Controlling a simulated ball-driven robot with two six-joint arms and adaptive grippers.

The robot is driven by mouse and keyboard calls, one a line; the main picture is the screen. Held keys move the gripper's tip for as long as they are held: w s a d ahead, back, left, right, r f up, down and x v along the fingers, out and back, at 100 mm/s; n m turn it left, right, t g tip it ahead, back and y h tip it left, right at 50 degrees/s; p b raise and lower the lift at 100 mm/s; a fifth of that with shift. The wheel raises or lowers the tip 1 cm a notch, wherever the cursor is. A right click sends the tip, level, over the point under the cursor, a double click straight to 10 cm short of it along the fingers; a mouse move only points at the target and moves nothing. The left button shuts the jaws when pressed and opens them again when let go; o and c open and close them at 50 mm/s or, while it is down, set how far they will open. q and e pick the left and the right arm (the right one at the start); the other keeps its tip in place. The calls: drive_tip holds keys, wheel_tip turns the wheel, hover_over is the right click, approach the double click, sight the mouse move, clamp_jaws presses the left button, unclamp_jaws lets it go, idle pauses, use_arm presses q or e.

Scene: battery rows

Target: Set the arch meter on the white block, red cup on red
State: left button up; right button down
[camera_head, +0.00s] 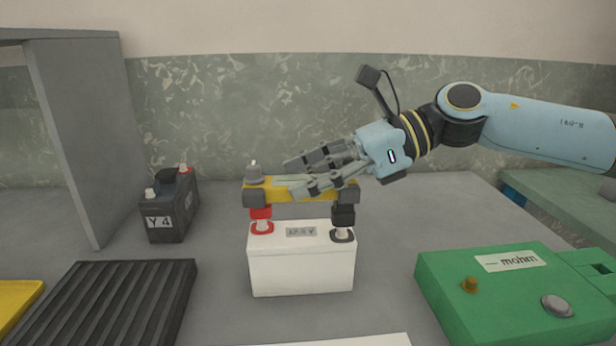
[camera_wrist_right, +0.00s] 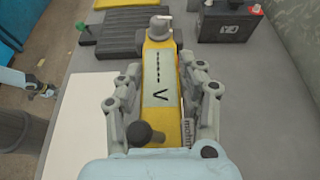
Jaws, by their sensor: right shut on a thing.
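The arch meter (camera_head: 300,192) is a yellow bar with grey ends, a grey knob on its left end, a red cup (camera_head: 261,212) under the left and a black cup (camera_head: 343,215) under the right. It sits level above the white block (camera_head: 300,272). The red cup lines up with the red-ringed post (camera_head: 262,227), the black with the black-ringed post (camera_head: 342,236). Some pale post shows below each cup; I cannot tell if they touch. My right gripper (camera_head: 300,172) is shut on the meter, also seen in the right wrist view (camera_wrist_right: 157,75). My left gripper (camera_wrist_right: 42,90) shows small there, its jaws unclear.
A dark battery marked Y 4 (camera_head: 170,212) stands left, beside a grey upright panel (camera_head: 85,140). A black ribbed block (camera_head: 110,305) lies front left. A green box labelled mohm (camera_head: 470,300) stands front right. Bare table lies between the white block and the green box.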

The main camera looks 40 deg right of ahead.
drive_tip(key=shift+f+b, duration=1)
drive_tip(key=shift+f, duration=0.25)
idle(0.3)
drive_tip(key=c, duration=0.7)
unclamp_jaws()
drive_tip(key=shift+r, duration=0.1)
